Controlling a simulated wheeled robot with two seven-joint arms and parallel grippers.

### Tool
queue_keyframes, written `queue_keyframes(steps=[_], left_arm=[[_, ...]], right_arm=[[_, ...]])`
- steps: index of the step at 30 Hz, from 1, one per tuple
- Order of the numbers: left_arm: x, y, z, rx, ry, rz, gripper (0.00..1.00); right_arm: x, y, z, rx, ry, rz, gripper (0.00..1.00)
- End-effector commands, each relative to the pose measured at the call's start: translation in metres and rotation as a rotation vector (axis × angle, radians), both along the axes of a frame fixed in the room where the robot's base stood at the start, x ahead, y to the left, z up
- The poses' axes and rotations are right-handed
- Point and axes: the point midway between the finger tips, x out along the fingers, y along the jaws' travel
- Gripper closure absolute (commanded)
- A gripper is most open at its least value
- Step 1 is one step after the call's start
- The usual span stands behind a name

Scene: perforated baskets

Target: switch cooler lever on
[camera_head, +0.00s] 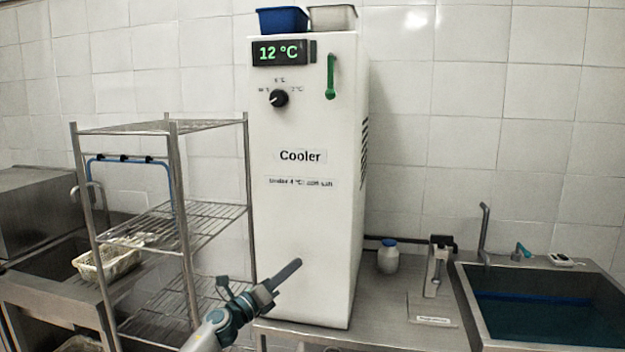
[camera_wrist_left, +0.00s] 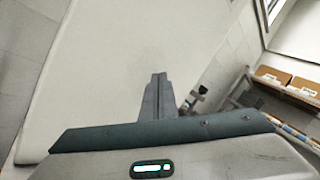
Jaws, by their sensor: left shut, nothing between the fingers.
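The tall white cooler (camera_head: 310,215) stands upright on the metal counter in the middle of the head view. Its green lever (camera_head: 331,78) is on the upper right of the front face, with the long arm pointing up. The display (camera_head: 280,52) reads 12 °C in green. A black dial (camera_head: 279,98) sits below the display. My left gripper (camera_head: 293,267) is shut and empty, low in front of the cooler and well below the lever. In the left wrist view the shut fingers (camera_wrist_left: 158,85) show against a pale surface. My right gripper is not in view.
A wire shelf rack (camera_head: 170,125) stands just left of the cooler. A blue bin (camera_head: 283,20) and a pale bin (camera_head: 334,18) sit on top of it. A white jar (camera_head: 388,257) and a sink (camera_head: 545,320) are to the right. Cardboard boxes (camera_wrist_left: 285,82) show in the wrist view.

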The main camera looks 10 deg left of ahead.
Motion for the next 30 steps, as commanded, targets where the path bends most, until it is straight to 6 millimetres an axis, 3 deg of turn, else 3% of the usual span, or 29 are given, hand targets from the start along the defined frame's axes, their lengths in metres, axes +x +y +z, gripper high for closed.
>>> queue_keyframes(steps=[1, 3, 17, 25, 30], left_arm=[[0.001, -0.003, 0.025, 0.053, -0.056, -0.008, 1.0], [0.001, -0.008, 0.052, 0.125, -0.122, -0.02, 1.0], [-0.014, -0.028, 0.203, 0.63, -0.52, -0.048, 1.0], [-0.035, -0.027, 0.297, 1.035, -0.785, -0.013, 1.0], [-0.053, -0.017, 0.354, 1.316, -0.932, 0.037, 1.0]], right_arm=[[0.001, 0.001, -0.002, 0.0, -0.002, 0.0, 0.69], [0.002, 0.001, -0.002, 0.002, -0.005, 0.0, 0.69], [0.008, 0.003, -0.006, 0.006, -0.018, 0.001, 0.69], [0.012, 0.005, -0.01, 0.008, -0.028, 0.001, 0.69], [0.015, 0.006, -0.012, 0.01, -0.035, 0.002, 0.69]])
